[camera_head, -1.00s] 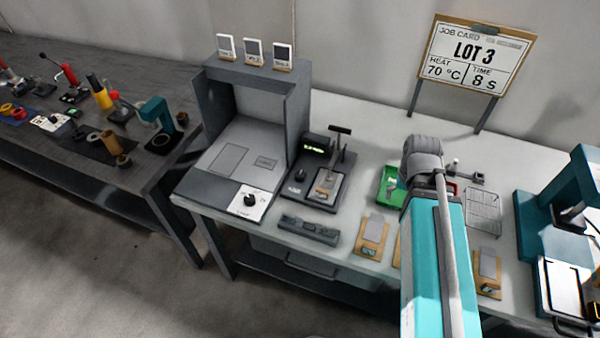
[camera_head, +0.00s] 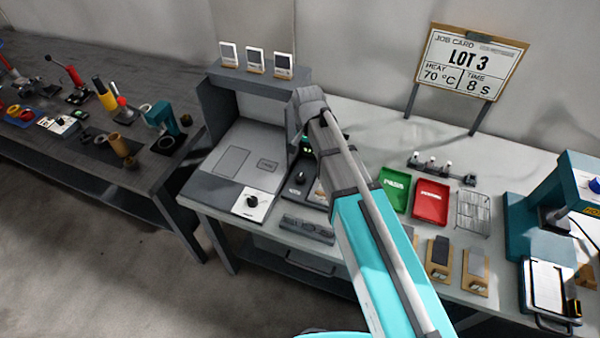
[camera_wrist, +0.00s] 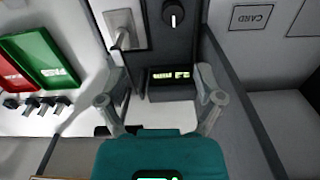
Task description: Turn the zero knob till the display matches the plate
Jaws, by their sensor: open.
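In the wrist view, the black zero knob (camera_wrist: 172,14) with a white pointer mark sits at the top on a dark panel. The small display (camera_wrist: 169,75) shows green characters, too blurred to read. A pale metal plate (camera_wrist: 118,22) with a lever lies left of the knob; I see no readable value on it. My gripper (camera_wrist: 163,77) is open and empty, its fingers either side of the display and apart from the knob. In the head view the knob (camera_head: 300,178) shows beside my arm, which hides much of the instrument and my gripper.
A grey booth (camera_head: 225,125) stands left of the instrument. A green tray (camera_head: 394,188) and a red tray (camera_head: 431,201) lie to the right. A grey bar (camera_head: 307,229) lies in front. A job card (camera_head: 472,60) reads LOT 3, 70 °C, 8 s.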

